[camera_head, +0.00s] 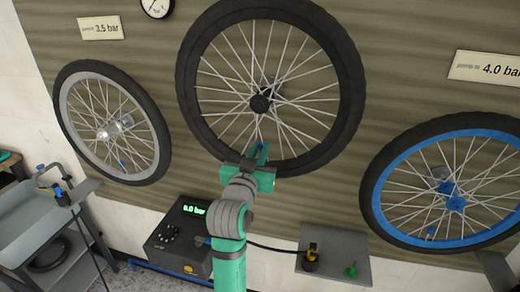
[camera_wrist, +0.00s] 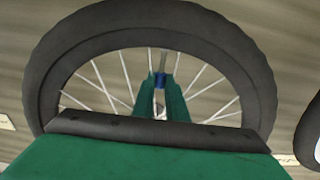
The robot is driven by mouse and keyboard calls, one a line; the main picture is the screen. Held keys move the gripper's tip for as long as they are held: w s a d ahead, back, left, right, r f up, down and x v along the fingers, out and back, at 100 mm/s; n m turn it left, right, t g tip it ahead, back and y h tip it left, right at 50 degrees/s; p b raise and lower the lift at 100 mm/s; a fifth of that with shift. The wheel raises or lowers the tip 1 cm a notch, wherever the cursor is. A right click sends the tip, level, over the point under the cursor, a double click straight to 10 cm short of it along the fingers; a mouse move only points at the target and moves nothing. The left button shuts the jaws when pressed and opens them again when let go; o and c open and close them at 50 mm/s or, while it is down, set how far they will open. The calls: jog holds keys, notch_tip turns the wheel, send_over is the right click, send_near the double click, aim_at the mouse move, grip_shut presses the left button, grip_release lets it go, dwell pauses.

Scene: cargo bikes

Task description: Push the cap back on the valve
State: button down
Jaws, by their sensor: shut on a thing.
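The middle wheel (camera_head: 355,85) has a black tyre and hangs upright on the wall. My gripper (camera_head: 262,152) is at the lower part of its rim. In the wrist view, my gripper (camera_wrist: 159,100) has its green fingers shut on a small blue cap (camera_wrist: 160,82). I cannot tell whether the cap is fully seated on the stem. In the head view the fingers hide the cap and valve.
A left wheel (camera_head: 66,112) and a blue-rimmed right wheel (camera_head: 372,190) flank it. Below are a black pump box (camera_head: 170,240) reading 0.0 bar and a grey shelf (camera_head: 335,242) with a yellow-black hose head (camera_head: 312,254) and a green piece (camera_head: 350,271). A grey cart (camera_head: 35,225) stands left.

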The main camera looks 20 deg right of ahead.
jog(key=c, duration=1.4)
grip_release()
jog(key=shift+o, duration=0.2)
jog(key=shift+s, duration=0.1)
jog(key=v, duration=1)
